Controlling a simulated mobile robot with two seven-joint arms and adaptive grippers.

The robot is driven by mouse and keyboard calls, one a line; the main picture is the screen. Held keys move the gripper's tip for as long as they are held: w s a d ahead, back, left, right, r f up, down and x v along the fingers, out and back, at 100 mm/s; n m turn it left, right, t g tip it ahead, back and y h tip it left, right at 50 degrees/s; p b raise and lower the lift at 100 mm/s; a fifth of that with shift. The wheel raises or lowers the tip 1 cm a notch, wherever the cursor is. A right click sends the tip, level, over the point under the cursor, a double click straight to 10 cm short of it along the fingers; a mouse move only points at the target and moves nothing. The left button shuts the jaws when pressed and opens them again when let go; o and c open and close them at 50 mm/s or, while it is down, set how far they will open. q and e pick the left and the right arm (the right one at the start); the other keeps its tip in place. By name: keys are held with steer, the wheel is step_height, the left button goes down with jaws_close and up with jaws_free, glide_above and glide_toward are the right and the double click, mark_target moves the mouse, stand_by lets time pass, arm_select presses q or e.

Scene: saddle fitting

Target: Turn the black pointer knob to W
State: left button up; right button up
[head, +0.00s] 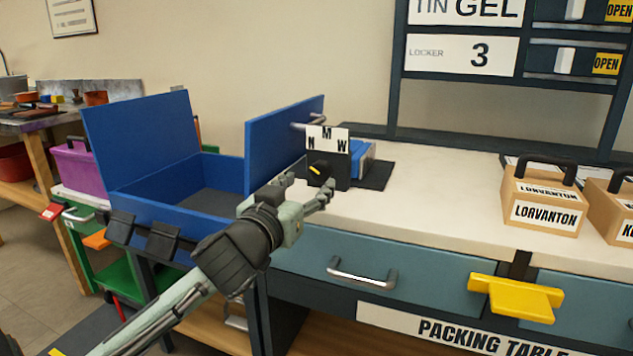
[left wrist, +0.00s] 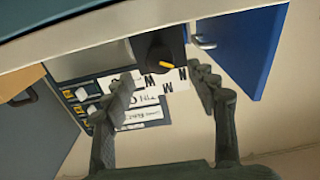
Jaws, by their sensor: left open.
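The black pointer knob (head: 319,171) sits on the front of a small dark block on the white tabletop. Its yellow pointer mark slants to the upper left, towards N. A white card (head: 328,140) above it reads N, M, W from left to right. My left gripper (head: 307,188) is open and empty, just in front of the knob. In the left wrist view the knob (left wrist: 158,54) shows beyond the gap between the open fingers (left wrist: 165,77), apart from them, its yellow mark pointing right towards N. My right gripper is not in view.
A blue open box (head: 175,215) with raised panels stands left of the block. Behind the block are a blue item and a black mat (head: 375,176). A drawer handle (head: 362,275) and yellow bracket (head: 515,296) are on the table front. The tabletop to the right is clear up to the tan boxes (head: 541,203).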

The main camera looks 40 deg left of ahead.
mark_target(319, 173)
arm_select(q)
steer(key=x, duration=0.5)
steer(key=shift+w, duration=0.1)
steer(key=c, duration=1.2)
